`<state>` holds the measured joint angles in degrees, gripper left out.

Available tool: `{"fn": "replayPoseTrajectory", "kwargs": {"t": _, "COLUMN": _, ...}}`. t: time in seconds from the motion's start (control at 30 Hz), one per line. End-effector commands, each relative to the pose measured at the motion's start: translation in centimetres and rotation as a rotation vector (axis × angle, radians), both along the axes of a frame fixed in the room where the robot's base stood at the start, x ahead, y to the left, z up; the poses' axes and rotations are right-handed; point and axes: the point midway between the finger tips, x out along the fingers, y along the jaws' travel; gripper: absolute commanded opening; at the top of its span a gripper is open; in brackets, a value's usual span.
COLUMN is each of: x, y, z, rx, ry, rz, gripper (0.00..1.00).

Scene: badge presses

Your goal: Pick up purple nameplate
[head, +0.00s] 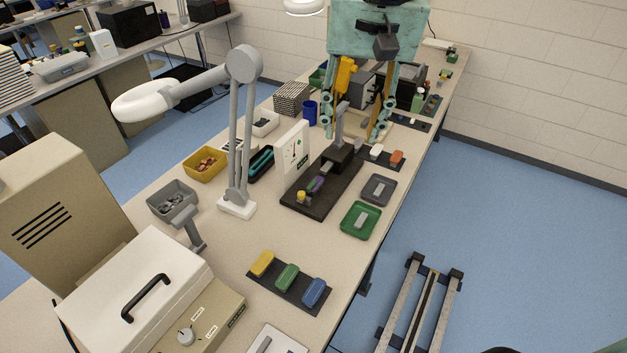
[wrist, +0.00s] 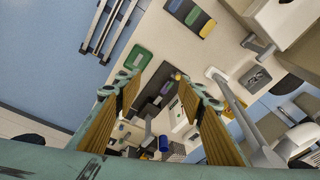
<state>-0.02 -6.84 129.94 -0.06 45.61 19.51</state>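The purple nameplate (head: 316,184) lies on the black base (head: 318,208) of a press, between a small yellow piece (head: 301,196) and the press column. My gripper (head: 352,136), teal with gold inner pads, hangs above the bench behind the press in the head view. Its fingers are spread wide with nothing between them. In the wrist view my gripper (wrist: 158,88) is also open, with the black base below between the fingers. The nameplate is too small there to make out surely.
A grey tray (head: 389,181) and a green tray (head: 344,221) stand right of the base. Yellow, green and blue blocks lie on a dark mat (head: 258,284) in front.

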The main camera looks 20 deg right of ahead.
Motion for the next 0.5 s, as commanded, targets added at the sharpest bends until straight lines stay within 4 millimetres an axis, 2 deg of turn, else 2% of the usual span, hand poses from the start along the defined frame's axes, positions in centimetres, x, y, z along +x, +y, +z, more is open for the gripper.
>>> {"fn": "replayPoseTrajectory", "kwargs": {"t": 0.5, "x": 7.7, "y": 0.0, "z": -3.9, "rx": 0.021, "ry": 0.056, "rz": -0.124, "gripper": 0.36}}
